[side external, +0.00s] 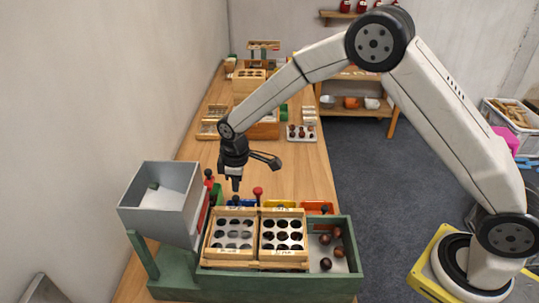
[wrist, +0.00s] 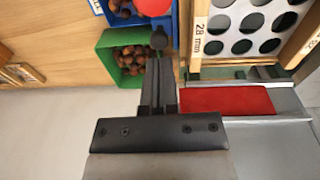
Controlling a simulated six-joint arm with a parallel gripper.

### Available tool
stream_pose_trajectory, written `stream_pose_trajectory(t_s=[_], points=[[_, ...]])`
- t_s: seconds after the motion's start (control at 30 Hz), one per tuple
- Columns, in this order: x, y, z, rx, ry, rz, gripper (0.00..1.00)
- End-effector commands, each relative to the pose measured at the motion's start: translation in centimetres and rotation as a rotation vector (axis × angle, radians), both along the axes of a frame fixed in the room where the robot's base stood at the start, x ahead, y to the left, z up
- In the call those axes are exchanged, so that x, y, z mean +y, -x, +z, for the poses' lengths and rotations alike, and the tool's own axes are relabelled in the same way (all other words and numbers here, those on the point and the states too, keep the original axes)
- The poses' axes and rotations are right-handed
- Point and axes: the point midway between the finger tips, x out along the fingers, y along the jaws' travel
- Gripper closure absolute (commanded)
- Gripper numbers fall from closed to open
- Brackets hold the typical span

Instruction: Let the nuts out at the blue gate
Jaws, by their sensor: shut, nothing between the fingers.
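The green sorting machine (side external: 250,284) stands at the front of the bench, with a grey hopper (side external: 160,213) on its left. A blue bin (wrist: 128,14) holding several brown nuts shows in the wrist view; only a small blue part (side external: 231,203) shows behind the sieves in the side view. A red knob (wrist: 153,6) overlaps the blue bin at the top of the wrist view. My gripper (side external: 235,186) points down, shut and empty, above the back left of the machine. In the wrist view its tips (wrist: 158,40) lie just below that knob. The blue gate itself cannot be made out.
Two wooden-framed sieves (side external: 257,238) sit in the machine; one reads 28 mm. A right compartment (side external: 341,265) holds several nuts. A green bin (wrist: 105,42) with nuts adjoins the blue one. Another red knob (side external: 258,191) stands behind the sieves. Trays (side external: 301,133) stand farther back.

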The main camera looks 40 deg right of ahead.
Motion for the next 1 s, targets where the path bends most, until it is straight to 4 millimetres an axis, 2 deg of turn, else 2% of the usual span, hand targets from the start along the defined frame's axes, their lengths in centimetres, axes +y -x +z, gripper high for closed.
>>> stream_pose_trajectory(t_s=[0.1,0.3,0.8,1.0], points=[[0.0,-0.1,-1.5,0.001,0.0,0.0,1.0],[0.0,-0.2,-2.8,0.001,-0.001,0.0,1.0],[0.0,-0.2,-3.2,0.001,-0.001,0.0,1.0],[0.0,-0.2,-5.0,0.003,0.0,0.0,1.0]])
